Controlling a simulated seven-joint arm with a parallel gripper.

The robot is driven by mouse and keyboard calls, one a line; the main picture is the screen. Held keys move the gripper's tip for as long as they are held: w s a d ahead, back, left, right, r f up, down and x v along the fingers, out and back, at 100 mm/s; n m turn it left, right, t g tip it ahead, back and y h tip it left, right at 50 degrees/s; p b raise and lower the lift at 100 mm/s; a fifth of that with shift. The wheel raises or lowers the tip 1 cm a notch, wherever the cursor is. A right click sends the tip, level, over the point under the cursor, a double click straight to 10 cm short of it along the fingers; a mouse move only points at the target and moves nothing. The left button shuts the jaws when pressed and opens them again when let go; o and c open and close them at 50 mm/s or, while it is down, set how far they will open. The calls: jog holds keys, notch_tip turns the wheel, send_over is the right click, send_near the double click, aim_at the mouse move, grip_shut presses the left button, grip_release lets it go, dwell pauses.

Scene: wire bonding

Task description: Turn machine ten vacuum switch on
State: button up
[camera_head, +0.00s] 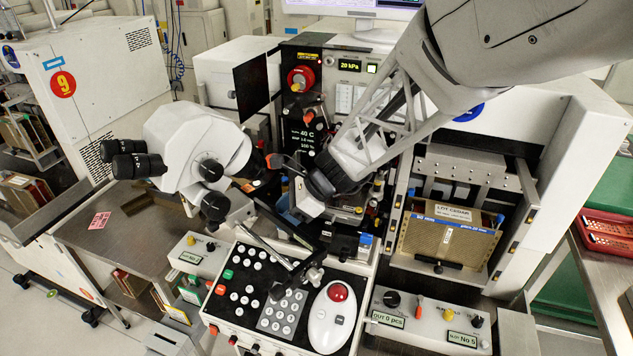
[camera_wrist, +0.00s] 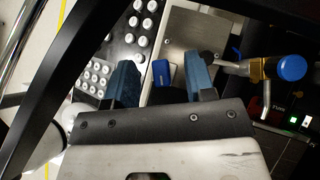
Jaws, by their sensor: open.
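The wire bonder (camera_head: 415,250) in the middle carries a panel with a lit "20 kPa" display (camera_head: 349,65) and a small pale button (camera_head: 371,68) beside it. No label that I can read names a vacuum switch. My gripper (camera_head: 290,205) hangs over the bonder's work area, behind the keypad; its fingertips are hard to make out there. In the wrist view my gripper (camera_wrist: 164,72) is open, with blue fingers apart. A blue block (camera_wrist: 162,73) shows between them; I cannot tell its depth. To their right are a blue-capped brass fitting (camera_wrist: 292,67) and small green and white lights (camera_wrist: 293,120).
The white microscope head (camera_head: 190,145) stands close left of my gripper. A keypad panel (camera_head: 245,290) and a red-ball mouse-like control (camera_head: 335,300) lie in front. A red knob (camera_head: 300,78) is on the back panel. The machine marked 9 (camera_head: 110,95) stands at left.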

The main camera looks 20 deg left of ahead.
jog(key=v, duration=0.7)
jog(key=shift+d+r, duration=0.25)
jog(key=shift+d, duration=0.05)
jog(key=shift+w, duration=0.1)
jog(key=shift+c, duration=0.7)
jog(key=shift+a, duration=0.1)
jog(key=shift+x, duration=3.8)
grip_shut()
